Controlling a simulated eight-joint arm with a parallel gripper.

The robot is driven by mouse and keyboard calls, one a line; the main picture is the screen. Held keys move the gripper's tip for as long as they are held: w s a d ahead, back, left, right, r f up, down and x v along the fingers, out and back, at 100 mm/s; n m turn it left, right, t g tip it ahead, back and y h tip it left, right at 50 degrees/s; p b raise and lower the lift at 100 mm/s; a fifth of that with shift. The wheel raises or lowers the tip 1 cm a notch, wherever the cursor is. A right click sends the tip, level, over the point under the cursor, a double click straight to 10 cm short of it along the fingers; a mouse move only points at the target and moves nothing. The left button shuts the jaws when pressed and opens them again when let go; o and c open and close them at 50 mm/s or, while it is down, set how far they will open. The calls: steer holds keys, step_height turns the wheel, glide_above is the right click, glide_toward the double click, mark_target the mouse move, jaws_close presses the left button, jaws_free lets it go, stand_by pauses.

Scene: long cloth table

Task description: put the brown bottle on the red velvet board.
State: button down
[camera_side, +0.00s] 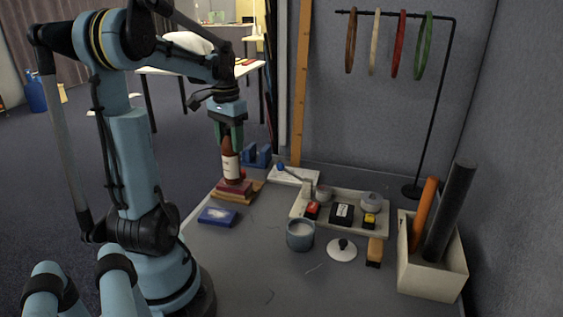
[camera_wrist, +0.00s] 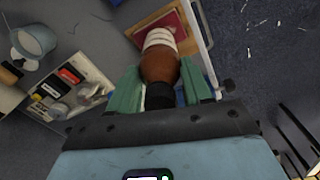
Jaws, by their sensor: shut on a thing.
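The brown bottle (camera_side: 229,160) has a white label and a dark neck. My gripper (camera_side: 229,142) is shut on its upper part from above and holds it upright. The red velvet board (camera_side: 236,189) lies directly under the bottle, near the table's far left edge. In the wrist view the bottle (camera_wrist: 160,67) sits between my green fingers (camera_wrist: 160,88). Its base overlaps the red board (camera_wrist: 184,32) there. I cannot tell whether the bottle's base touches the board.
A blue box (camera_side: 217,216) lies in front of the board. A blue holder (camera_side: 257,156) stands behind it. To the right are a tray (camera_side: 345,221) of small items, a grey cup (camera_side: 300,236), a white lid (camera_side: 342,250) and a bin (camera_side: 432,272) with tubes. The table's front is clear.

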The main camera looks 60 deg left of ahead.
steer(key=shift+f, duration=0.25)
stand_by(0.4)
steer(key=shift+c, duration=2)
jaws_free()
step_height(320, 180, up, 12)
steer(key=shift+f, duration=0.2)
steer(key=shift+w+d+r, duration=0.1)
steer(key=shift+w+d, duration=0.05)
steer(key=w+d+f+m+t, duration=0.1)
steer(key=d+f, duration=0.3)
steer(key=d, duration=0.5)
steer(key=w+d+f+m+t, duration=0.2)
steer(key=w+d+f+t, duration=0.1)
steer(key=d, duration=0.7)
steer(key=w+d+f+m+t, duration=0.2)
steer(key=d+f, duration=0.3)
steer(key=d, duration=0.5)
steer(key=shift+w+t, duration=0.25)
steer(key=shift+t, duration=0.35)
